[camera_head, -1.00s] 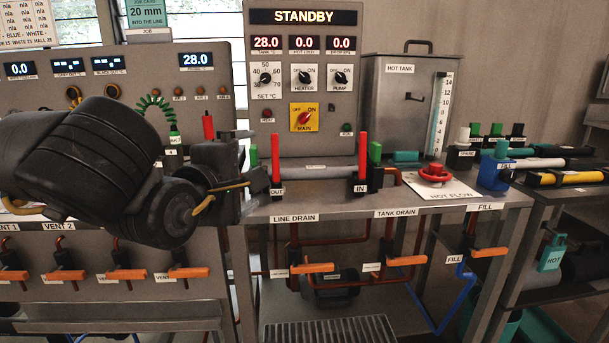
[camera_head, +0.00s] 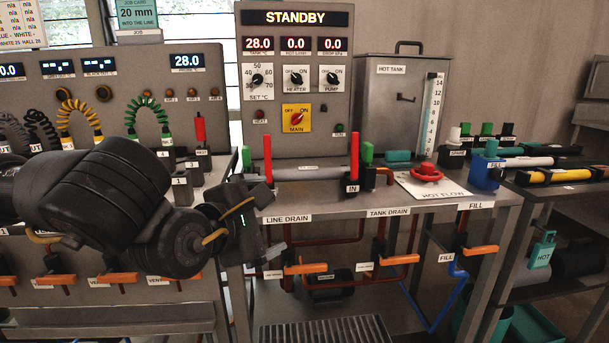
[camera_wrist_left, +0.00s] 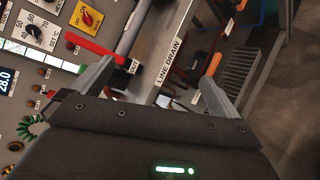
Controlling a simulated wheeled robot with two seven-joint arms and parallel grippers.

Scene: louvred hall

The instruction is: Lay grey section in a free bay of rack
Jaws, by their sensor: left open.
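The grey section (camera_head: 308,174) is a light grey pipe on the bench, lying between two end blocks with upright red levers. The right block is labelled IN; the left block is mostly behind my gripper. In the left wrist view the grey section (camera_wrist_left: 137,28) runs beyond the OUT label. My left gripper (camera_head: 270,222) is open and empty, in front of the bench edge near the section's left end. Its spread fingers (camera_wrist_left: 155,85) show in the wrist view, apart from the section. The rack (camera_head: 520,180) at right holds white and yellow-and-black sections; its free bays are unclear. My right gripper is not in view.
The red levers (camera_head: 354,157) stand up beside the pipe. A red hand wheel (camera_head: 427,173) and a blue valve (camera_head: 487,172) sit between pipe and rack. The hot tank (camera_head: 400,105) and STANDBY panel (camera_head: 295,75) rise behind. Orange-handled valves (camera_head: 305,268) hang below the bench edge.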

